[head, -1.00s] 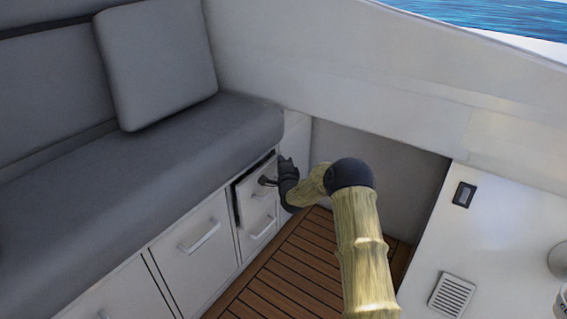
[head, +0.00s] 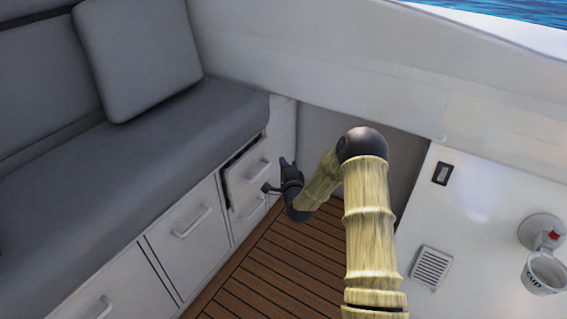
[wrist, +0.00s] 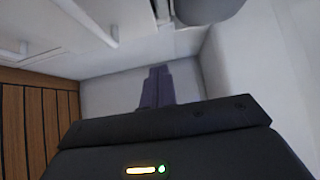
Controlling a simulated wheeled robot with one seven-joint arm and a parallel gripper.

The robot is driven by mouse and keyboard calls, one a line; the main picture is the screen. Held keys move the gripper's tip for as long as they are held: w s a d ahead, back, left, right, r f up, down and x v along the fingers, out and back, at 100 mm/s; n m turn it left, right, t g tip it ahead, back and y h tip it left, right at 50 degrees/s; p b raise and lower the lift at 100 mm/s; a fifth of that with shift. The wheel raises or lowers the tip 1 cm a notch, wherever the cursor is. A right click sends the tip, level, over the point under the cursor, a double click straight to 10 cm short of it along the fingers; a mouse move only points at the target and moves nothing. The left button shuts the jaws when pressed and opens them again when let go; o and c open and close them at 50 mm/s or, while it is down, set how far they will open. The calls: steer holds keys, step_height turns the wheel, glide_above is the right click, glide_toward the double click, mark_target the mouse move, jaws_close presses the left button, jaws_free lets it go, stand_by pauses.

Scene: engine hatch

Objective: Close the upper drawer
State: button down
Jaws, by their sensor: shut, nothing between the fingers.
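The upper drawer (head: 241,180) is a small white front with a bar handle, under the far end of the grey bench seat. It stands partly open, with a dark gap along its top and left edges. My gripper (head: 267,188) is shut and empty, just to the right of the drawer front and apart from its handle as far as I can see. In the wrist view the closed fingers (wrist: 157,87) point toward a plain pale wall. White fronts with bar handles show at the upper left there, but I cannot tell which is the upper drawer.
A lower drawer (head: 246,226) sits directly below, and a wider white front (head: 185,250) to its left. The slatted wood floor (head: 265,275) is clear. A white counter (head: 480,210) with a cup (head: 543,275) in a holder stands at right.

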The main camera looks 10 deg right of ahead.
steer(key=shift+s, duration=0.65)
